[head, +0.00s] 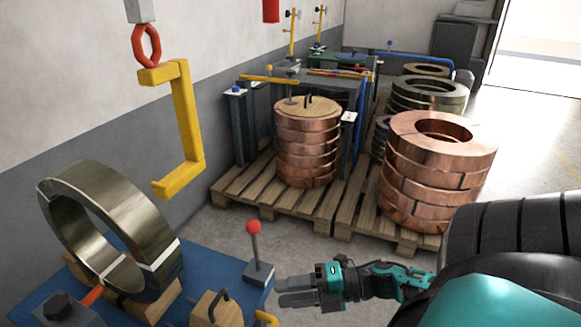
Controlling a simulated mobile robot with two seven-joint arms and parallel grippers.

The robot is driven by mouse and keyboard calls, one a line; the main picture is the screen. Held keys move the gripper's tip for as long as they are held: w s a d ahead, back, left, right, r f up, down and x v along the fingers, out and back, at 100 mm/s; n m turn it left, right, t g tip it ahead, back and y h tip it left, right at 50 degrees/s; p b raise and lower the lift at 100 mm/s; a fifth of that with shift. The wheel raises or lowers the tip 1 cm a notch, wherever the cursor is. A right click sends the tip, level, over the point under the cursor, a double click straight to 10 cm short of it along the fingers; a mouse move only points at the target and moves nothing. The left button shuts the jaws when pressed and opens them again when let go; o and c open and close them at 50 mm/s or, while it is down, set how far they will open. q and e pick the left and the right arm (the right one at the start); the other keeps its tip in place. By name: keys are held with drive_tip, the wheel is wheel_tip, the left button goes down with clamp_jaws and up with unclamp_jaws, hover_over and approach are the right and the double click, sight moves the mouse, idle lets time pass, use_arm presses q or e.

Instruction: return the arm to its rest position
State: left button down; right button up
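My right arm comes in from the lower right, with a black and teal link close to the camera. My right gripper (296,292) points left, with grey fingers and a teal and black body. It is beside the right edge of the blue bench, just right of the red-knobbed lever (257,262). Nothing shows between its fingers, which lie close together; I cannot tell whether they are fully shut. My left gripper is not in view.
A steel coil (80,215) stands upright on the blue bench (215,273), near a wooden block (217,310). A yellow hook (187,125) hangs above. Copper coils (308,140) (430,165) stand on wooden pallets (300,212) behind. Clear floor lies at far right.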

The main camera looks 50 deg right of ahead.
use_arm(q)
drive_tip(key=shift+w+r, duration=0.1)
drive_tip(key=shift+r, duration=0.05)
